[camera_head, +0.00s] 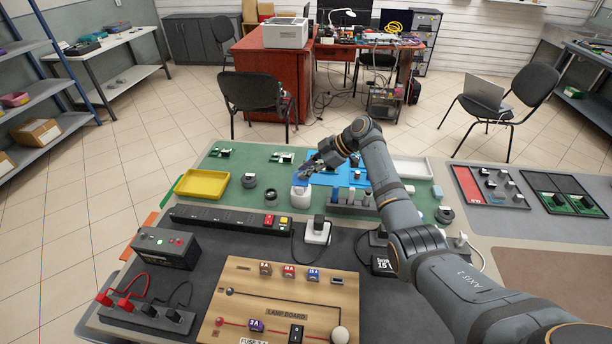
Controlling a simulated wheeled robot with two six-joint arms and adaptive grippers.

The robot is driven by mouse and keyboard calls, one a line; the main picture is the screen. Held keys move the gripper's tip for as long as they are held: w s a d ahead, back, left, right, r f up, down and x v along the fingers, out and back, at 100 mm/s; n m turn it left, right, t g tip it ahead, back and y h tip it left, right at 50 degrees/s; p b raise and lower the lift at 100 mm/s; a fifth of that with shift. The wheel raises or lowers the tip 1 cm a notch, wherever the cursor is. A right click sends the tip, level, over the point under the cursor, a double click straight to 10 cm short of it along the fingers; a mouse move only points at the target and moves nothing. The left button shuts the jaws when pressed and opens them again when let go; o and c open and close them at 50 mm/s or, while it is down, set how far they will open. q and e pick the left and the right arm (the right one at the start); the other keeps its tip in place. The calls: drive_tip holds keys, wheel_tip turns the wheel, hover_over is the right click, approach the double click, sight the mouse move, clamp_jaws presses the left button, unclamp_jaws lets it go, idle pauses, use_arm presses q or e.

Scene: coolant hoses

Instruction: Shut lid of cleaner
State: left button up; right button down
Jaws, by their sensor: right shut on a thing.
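The cleaner (300,195) is a small white bottle standing upright on the green mat, near the middle of the head view. A small blue part, which looks like its lid (299,181), shows at its top. My right gripper (306,172) reaches in from the right, just above the bottle. Its fingers are shut at the blue lid and partly cover it. Whether the lid is fully down on the bottle is too small to tell. My left gripper is not in view.
A yellow tray (203,184) lies left on the green mat (232,168). A rack of several vials (352,198) stands right of the bottle, with a blue mat (322,180) behind. A black power strip (225,219) and a lamp board (283,300) lie in front.

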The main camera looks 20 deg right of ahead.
drive_tip(key=shift+w+d+f+m+g+y+b, duration=0.15)
drive_tip(key=shift+w+f+m+g+y+b, duration=0.3)
drive_tip(key=shift+g+b, duration=0.85)
drive_tip(key=shift+s+t+b, duration=0.1)
drive_tip(key=shift+t+b, duration=0.25)
drive_tip(key=shift+t, duration=0.05)
drive_tip(key=c, duration=1.3)
unclamp_jaws()
drive_tip(key=v, duration=1.2)
